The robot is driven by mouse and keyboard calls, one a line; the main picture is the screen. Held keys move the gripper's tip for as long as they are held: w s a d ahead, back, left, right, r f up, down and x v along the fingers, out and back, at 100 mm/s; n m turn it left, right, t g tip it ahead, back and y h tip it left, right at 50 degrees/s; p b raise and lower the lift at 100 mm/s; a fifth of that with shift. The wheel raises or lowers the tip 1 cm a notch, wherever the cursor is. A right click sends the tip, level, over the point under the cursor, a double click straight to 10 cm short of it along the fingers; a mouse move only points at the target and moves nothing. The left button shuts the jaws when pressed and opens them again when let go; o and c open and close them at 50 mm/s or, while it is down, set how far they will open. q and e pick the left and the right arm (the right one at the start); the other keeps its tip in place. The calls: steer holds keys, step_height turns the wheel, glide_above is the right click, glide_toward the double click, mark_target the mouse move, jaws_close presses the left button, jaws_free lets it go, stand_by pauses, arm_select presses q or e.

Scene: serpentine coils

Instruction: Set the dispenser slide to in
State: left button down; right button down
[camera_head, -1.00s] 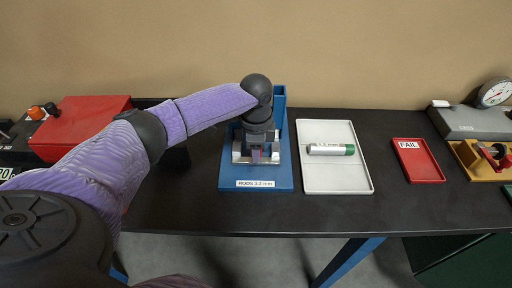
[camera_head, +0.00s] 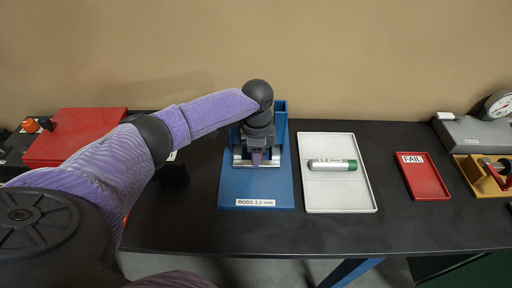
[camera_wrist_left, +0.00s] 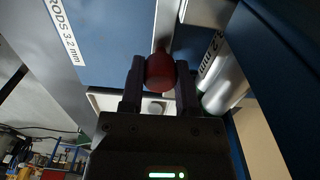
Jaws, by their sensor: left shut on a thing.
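The blue dispenser (camera_head: 256,188), labelled "RODS 3.2 mm", stands on the dark table in the head view. Its silver slide (camera_head: 238,161) lies across the base near the upright back part. My left gripper (camera_head: 257,159) points down over the slide and hides its middle. In the left wrist view my left gripper (camera_wrist_left: 160,82) is shut on a red knob (camera_wrist_left: 160,70), with one finger at each side. The dispenser's lettered base (camera_wrist_left: 100,30) also shows there. My right gripper is not in view.
A pale tray (camera_head: 340,200) holding a white tube with a green end (camera_head: 333,165) stands right of the dispenser. Further right are a red FAIL tray (camera_head: 424,181) and a dial gauge (camera_head: 498,104). A red box (camera_head: 75,137) stands at left, behind my arm.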

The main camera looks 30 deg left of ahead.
arm_select(q)
steer(key=shift+w+a+r, duration=0.15)
steer(key=shift+r, duration=0.05)
steer(key=c, duration=0.8)
jaws_free()
steer(key=o, duration=0.4)
steer(key=shift+w+f, duration=0.1)
steer(key=shift+w, duration=0.05)
steer(key=shift+o, duration=0.2)
step_height(320, 180, up, 10)
steer(key=shift+f+p, duration=0.25)
steer(key=shift+p, duration=0.7)
steer(key=shift+r, duration=0.25)
